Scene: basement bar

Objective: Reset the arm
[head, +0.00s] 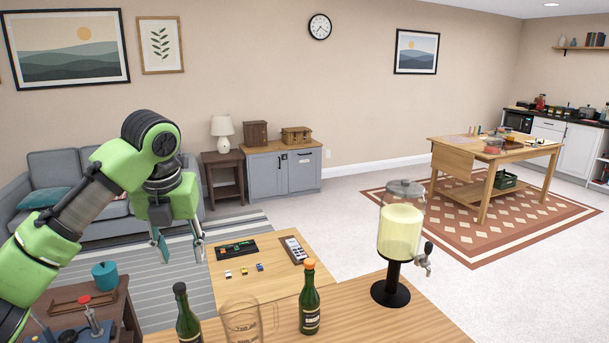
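My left arm (75,215) comes in from the left, green with dark joints, raised and bent. Its gripper (180,250) points down, with its two fingers apart and nothing between them. In the picture it hangs left of the low wooden table, in front of the sofa (100,222) and striped rug. My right arm and gripper are not in view.
A wooden counter (385,325) in front bears two green bottles (188,318) (309,302), a clear mug (241,322) and a drink dispenser (399,235). Behind it, a low table (230,292) holds toy cars. A side table (120,300) stands at lower left.

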